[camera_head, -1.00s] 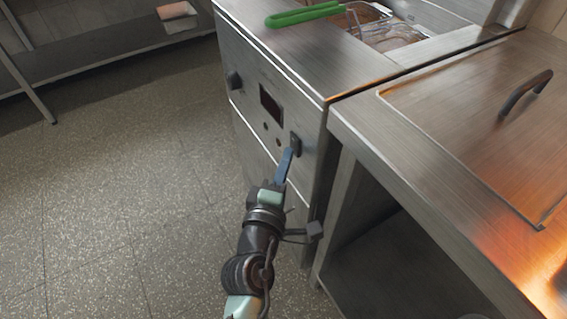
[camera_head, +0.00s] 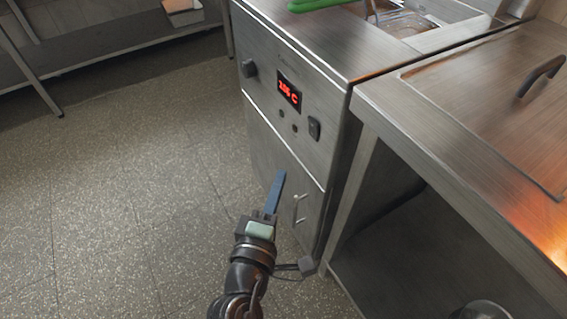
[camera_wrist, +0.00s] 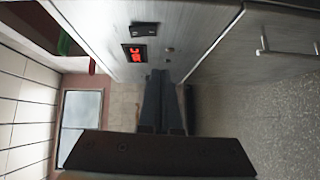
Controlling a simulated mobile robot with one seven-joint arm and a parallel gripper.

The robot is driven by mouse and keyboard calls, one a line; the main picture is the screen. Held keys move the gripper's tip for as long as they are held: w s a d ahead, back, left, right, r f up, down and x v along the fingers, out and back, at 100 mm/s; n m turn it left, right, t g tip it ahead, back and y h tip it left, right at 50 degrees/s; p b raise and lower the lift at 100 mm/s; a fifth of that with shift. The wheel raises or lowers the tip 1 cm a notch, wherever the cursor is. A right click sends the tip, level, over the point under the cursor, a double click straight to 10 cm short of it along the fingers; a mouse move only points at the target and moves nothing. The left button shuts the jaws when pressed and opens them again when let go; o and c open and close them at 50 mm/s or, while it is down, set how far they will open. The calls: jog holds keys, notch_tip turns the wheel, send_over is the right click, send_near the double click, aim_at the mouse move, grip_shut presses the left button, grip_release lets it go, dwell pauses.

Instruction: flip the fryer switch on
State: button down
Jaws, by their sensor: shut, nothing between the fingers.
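The fryer (camera_head: 262,125) is a steel cabinet with a control panel on its front. Its black rocker switch (camera_head: 314,129) is at the panel's right end; the switch also shows in the wrist view (camera_wrist: 144,29). The display (camera_head: 289,92) is lit with red characters, and shows lit in the wrist view (camera_wrist: 134,53). My gripper (camera_head: 279,176) has its blue fingers shut and empty. It is below and left of the switch, apart from it, in front of the lower door. The fingers also show together in the wrist view (camera_wrist: 160,80).
A dark knob (camera_head: 249,68) is at the panel's left end. A door handle (camera_head: 298,208) is close to the right of my gripper. A steel counter (camera_head: 440,120) with an open shelf stands at the right. The floor at left is clear.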

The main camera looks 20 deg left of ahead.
jog(key=s, duration=0.3)
jog(key=shift+d+f, duration=0.1)
jog(key=shift+d, duration=0.15)
dwell(0.4)
jog(key=w+d+r+m+t+h, duration=0.1)
jog(key=w+d+r+m+t, duration=0.2)
jog(key=r, duration=0.7)
jog(key=w+d+r+m+t+h, duration=0.15)
jog(key=d+r+m, duration=0.35)
jog(key=r, duration=0.5)
jog(key=w+d+r+m+t+h, duration=0.15)
jog(key=r+m, duration=0.35)
jog(key=r, duration=0.6)
jog(key=s+d+r+m+t+y, duration=0.1)
jog(key=s+r+m, duration=0.15)
jog(key=r, duration=0.35)
jog(key=s+d+r+m+t, duration=0.2)
jog(key=s+r, duration=0.2)
jog(key=r, duration=0.3)
jog(key=s+d+r+m+t+y, duration=0.1)
jog(key=s+r+m, duration=0.15)
jog(key=r, duration=0.35)
notch_tip(320, 180, up, 31)
jog(key=n+p, duration=0.1)
jog(key=p, duration=3)
jog(key=shift+w+p, duration=0.15)
jog(key=shift+p, duration=0.15)
jog(key=shift+a, duration=0.1)
